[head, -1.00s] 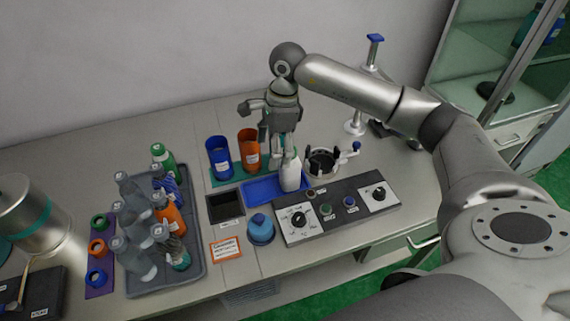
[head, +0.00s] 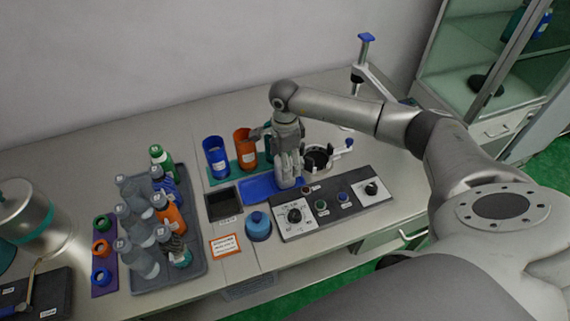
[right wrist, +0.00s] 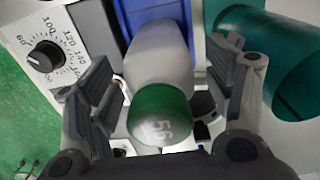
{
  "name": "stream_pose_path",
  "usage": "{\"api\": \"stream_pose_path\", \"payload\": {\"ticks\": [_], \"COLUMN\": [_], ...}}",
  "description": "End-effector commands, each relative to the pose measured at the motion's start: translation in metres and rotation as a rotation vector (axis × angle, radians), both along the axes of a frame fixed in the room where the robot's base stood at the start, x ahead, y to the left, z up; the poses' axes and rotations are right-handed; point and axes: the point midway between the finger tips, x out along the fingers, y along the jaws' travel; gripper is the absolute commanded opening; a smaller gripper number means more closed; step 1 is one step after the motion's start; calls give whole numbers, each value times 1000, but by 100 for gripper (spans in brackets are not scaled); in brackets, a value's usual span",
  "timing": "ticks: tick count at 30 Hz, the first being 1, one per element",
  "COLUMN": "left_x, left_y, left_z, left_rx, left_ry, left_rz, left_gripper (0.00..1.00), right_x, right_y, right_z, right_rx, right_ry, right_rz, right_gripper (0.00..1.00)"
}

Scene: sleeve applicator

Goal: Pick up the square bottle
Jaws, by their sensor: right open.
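A pale grey-white bottle (right wrist: 160,55) with a green cap (right wrist: 160,116) marked "56" shows in the right wrist view. Its exact body shape is hard to tell. It stands on the blue tray (head: 256,188), and in the head view my right gripper (head: 287,170) mostly hides it. In the right wrist view the right gripper (right wrist: 162,88) is open, with its fingers on both sides of the bottle and gaps showing beside the cap. My left gripper is not in view.
A control panel (head: 330,211) with knobs lies in front of the tray. A ring-shaped fixture (head: 318,158) stands close to the right. Blue (head: 216,157) and orange (head: 244,148) cups stand behind. A grey crate (head: 196,262) of several bottles is left.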

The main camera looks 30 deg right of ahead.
Motion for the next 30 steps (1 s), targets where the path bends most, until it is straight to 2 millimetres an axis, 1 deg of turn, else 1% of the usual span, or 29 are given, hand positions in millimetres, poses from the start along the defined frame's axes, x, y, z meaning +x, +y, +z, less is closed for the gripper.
{"api": "stream_pose_path", "payload": {"ticks": [3, 9, 23, 30], "left_x": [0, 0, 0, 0], "left_y": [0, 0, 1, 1], "left_z": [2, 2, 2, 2], "left_rx": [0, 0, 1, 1], "left_ry": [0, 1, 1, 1], "left_rz": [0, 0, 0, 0], "left_gripper": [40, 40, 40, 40], "right_x": [0, 0, 0, 1], "right_y": [0, 0, 0, 0], "right_z": [-7, -8, -7, -6], "right_rx": [0, 0, 0, 1], "right_ry": [1, 0, 0, -2], "right_rz": [1, 1, 0, 0], "right_gripper": [75, 75, 16, 15]}}
